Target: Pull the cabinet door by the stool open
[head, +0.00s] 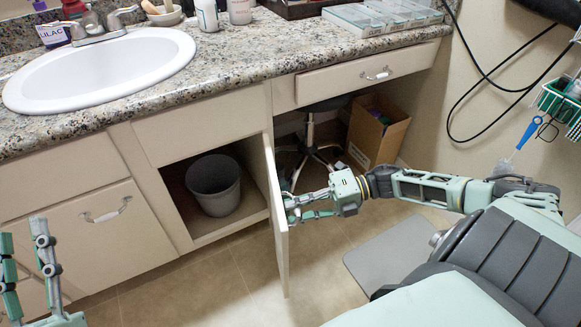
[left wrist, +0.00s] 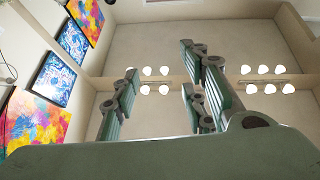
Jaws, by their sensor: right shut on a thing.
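The cabinet door (head: 276,215) by the stool stands swung out from the cabinet, seen nearly edge-on in the head view. The open compartment behind it holds a grey bin (head: 214,186). The stool (head: 309,140) stands in the knee space to the right, its base partly hidden. My right gripper (head: 291,208) reaches in from the right to the door's outer face and is shut on its handle, which the fingers hide. My left gripper (head: 28,262) is at the lower left, empty, with its fingers apart. Its spread fingers also show in the left wrist view (left wrist: 160,100).
A second closed cabinet door (head: 75,238) is at the left. A cardboard box (head: 374,132) stands in the knee space. Tiled floor in front of the open compartment is clear. Black cables (head: 482,95) hang at the right wall.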

